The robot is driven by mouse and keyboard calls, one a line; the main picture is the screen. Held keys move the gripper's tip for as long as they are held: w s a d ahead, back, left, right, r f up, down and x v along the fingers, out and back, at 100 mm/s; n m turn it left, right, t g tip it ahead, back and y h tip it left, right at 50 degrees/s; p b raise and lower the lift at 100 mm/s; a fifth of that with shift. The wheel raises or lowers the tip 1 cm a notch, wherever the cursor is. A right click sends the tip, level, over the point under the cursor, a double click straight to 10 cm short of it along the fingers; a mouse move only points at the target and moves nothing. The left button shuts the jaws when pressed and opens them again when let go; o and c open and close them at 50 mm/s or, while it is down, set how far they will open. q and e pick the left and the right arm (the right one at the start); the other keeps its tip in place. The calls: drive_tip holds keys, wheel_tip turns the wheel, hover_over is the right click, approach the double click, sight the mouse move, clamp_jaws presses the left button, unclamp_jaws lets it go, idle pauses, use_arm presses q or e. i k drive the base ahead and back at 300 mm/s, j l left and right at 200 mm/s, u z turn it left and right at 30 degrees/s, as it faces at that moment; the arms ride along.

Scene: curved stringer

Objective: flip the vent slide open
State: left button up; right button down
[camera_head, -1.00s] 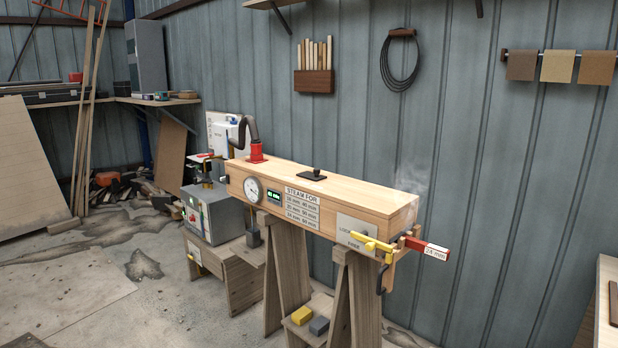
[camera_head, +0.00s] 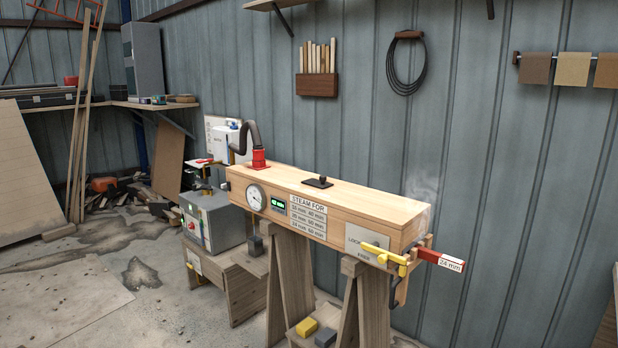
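A long wooden steam box (camera_head: 300,202) stands on wooden trestles in the middle of the view. On its top lies a small dark plate with a knob (camera_head: 319,182), which looks like the vent slide; whether it is open or shut is too small to tell. The front has a round dial (camera_head: 255,197), a green display (camera_head: 278,203) and a "STEAM FOR" time chart (camera_head: 307,214). Faint steam (camera_head: 422,190) rises at the box's right end. Neither of my grippers is in view.
A yellow lever (camera_head: 383,254) and a red bar (camera_head: 440,259) marked 24 mm stick out at the box's right end. A dark hose (camera_head: 251,134) joins the top at a red fitting (camera_head: 259,160).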

sight(321, 183)
drive_tip(key=i+j, duration=0.35)
drive_tip(key=i+j+z, duration=0.1)
drive_tip(key=i+j, duration=0.3)
drive_tip(key=i+j+z, duration=0.1)
drive_tip(key=i+j, duration=0.55)
drive_tip(key=j, duration=0.2)
drive_tip(key=i+j+z, duration=0.1)
drive_tip(key=i+j, duration=0.55)
drive_tip(key=j, duration=0.25)
drive_tip(key=i+j+z, duration=0.1)
drive_tip(key=i+j, duration=0.25)
drive_tip(key=j, duration=0.1)
